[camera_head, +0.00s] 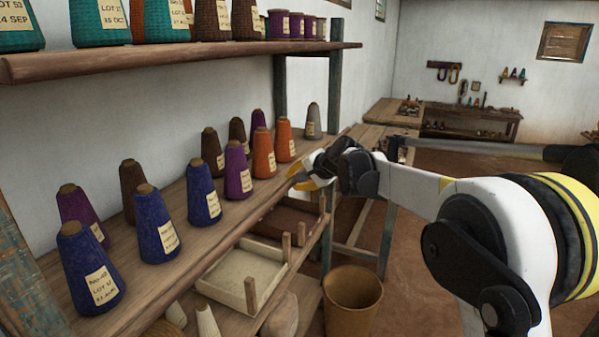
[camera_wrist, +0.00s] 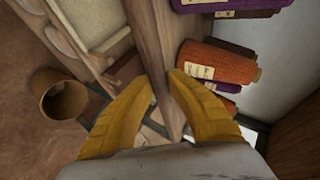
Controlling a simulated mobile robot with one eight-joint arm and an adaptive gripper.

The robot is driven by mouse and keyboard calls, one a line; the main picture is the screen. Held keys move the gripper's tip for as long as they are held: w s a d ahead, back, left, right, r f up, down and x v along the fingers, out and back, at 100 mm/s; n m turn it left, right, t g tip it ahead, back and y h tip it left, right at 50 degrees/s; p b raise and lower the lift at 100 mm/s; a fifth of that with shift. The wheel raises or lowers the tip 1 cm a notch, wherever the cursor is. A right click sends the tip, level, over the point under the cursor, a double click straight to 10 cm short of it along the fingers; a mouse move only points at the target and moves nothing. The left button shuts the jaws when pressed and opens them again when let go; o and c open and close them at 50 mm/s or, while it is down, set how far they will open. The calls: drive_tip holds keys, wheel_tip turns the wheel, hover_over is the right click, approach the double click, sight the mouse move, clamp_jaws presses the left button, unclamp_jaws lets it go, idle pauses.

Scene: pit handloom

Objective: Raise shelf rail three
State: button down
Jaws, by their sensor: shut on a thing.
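The middle shelf (camera_head: 150,240) carries cones of yarn, and a wooden rail (camera_head: 240,238) runs along its front edge. In the wrist view the rail (camera_wrist: 148,40) is a brown strip running from the top down between my two yellow fingers. My gripper (camera_head: 308,183) is at the shelf's front edge towards its far end; it also shows in the wrist view (camera_wrist: 162,82). The fingers are shut on the rail, one on each side. The rail looks level with the shelf edge, and I cannot tell whether it is lifted. No number on it is readable.
Orange cones (camera_head: 264,158) stand close behind my gripper. Purple and blue cones (camera_head: 156,228) stand nearer. An upper shelf (camera_head: 200,58) hangs above. Below are a cream tray (camera_head: 245,275) and a brown bin (camera_head: 352,300) on the floor. A workbench (camera_head: 470,122) stands at the far wall.

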drive_tip(key=w+a+r+n+g+h+p, duration=0.1)
drive_tip(key=a+h+p, duration=0.4)
drive_tip(key=p, duration=0.6)
drive_tip(key=shift+w+a+r+n+g+h, duration=0.45)
drive_tip(key=shift+w+g+h, duration=0.1)
drive_tip(key=shift+g+h, duration=0.5)
drive_tip(key=c, duration=1.3)
unclamp_jaws()
drive_tip(key=shift+a+f, duration=0.1)
drive_tip(key=shift+a, duration=0.05)
drive_tip(key=shift+p, duration=0.3)
drive_tip(key=v, duration=0.7)
drive_tip(key=shift+r, duration=0.3)
